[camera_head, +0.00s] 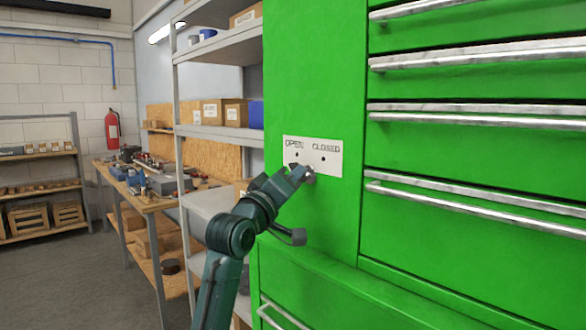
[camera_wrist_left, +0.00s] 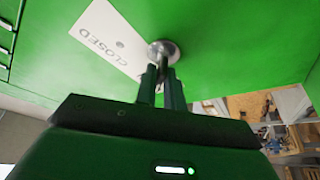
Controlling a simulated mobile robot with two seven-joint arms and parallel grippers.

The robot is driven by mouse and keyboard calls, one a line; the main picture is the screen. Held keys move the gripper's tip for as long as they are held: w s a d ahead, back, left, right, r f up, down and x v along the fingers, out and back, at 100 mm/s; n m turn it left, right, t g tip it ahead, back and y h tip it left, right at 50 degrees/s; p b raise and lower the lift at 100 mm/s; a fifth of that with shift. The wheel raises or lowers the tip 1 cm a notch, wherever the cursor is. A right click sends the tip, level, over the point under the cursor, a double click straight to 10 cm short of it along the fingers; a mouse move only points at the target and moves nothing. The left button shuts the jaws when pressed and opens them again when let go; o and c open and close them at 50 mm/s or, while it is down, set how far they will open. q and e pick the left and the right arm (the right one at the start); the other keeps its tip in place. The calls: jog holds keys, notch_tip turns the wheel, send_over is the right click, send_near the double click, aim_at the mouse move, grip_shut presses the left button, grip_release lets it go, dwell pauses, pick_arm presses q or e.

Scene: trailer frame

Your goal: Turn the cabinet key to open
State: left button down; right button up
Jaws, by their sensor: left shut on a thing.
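The green cabinet (camera_head: 315,75) stands at the right in the head view. A white label (camera_head: 313,156) on its front reads OPEN on the left and CLOSED on the right. My left gripper (camera_head: 304,174) is at the label's lower edge, in front of the lock. In the left wrist view my left gripper (camera_wrist_left: 162,86) is shut on the key, just in front of the round metal lock (camera_wrist_left: 163,50). The key is mostly hidden between the fingers. The label (camera_wrist_left: 106,40) shows tilted beside the lock. My right gripper is not in view.
Drawers with long metal handles (camera_head: 480,55) fill the cabinet's right side. A metal shelf unit (camera_head: 222,133) with boxes stands close to its left. A workbench (camera_head: 150,200) with tools is farther back, and a red fire extinguisher (camera_head: 112,129) hangs on the wall. Grey floor (camera_head: 60,270) is open at left.

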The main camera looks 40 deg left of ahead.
pick_arm(q)
jog(key=shift+w+d+f, duration=0.1)
jog(key=shift+f, duration=0.1)
jog(key=shift+f+n, duration=0.1)
jog(key=shift+n, duration=0.3)
jog(key=c, duration=1.6)
grip_release()
jog(key=shift+o, duration=0.2)
jog(key=shift+r, duration=0.2)
